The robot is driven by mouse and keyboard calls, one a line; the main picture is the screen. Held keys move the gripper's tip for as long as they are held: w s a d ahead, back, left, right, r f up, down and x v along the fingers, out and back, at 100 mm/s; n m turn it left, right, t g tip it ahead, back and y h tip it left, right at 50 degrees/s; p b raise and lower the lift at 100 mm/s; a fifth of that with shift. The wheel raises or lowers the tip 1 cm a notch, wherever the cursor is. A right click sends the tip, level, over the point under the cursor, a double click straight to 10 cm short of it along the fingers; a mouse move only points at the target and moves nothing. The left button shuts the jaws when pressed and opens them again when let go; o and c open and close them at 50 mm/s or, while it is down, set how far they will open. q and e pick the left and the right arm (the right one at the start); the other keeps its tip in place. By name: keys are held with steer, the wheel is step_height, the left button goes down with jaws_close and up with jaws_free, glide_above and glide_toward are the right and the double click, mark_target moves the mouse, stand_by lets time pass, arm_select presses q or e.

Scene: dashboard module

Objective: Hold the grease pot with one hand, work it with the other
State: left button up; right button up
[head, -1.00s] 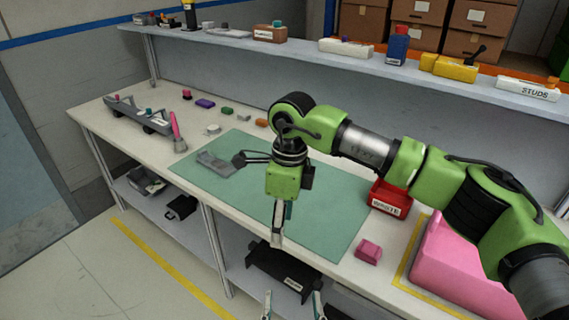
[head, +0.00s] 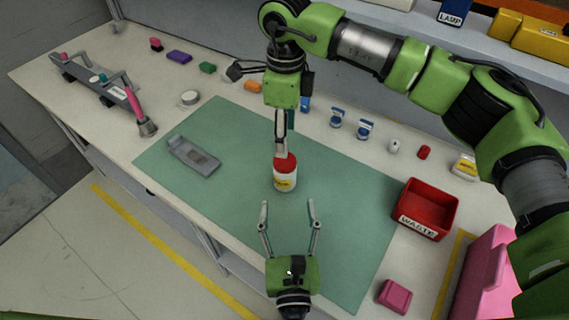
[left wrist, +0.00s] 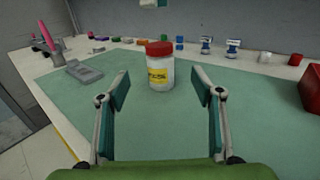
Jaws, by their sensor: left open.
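The grease pot (head: 285,178), a white jar with a red lid and yellow label, stands upright on the green mat (head: 225,205). It also shows in the left wrist view (left wrist: 159,73), ahead of my left fingers. My left gripper (head: 289,206) is open and empty, in front of the pot and apart from it; its two fingers frame the left wrist view. My right gripper (head: 281,148) points down over the red lid. It is seen edge-on, so the spacing of its fingers is hidden.
A grey bracket (head: 194,155) lies on the mat's left. A red waste bin (head: 426,209) stands at the right, with a pink block (head: 394,295) nearer. A grey rack (head: 103,82) and a pink-handled brush (head: 139,112) are at the left. Small coloured parts line the back.

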mark_target(286, 174)
arm_select(q)
steer(key=w, duration=1.3)
steer(key=shift+w+a, duration=0.15)
steer(key=shift+a, duration=0.2)
arm_select(e)
steer(key=shift+w, duration=0.1)
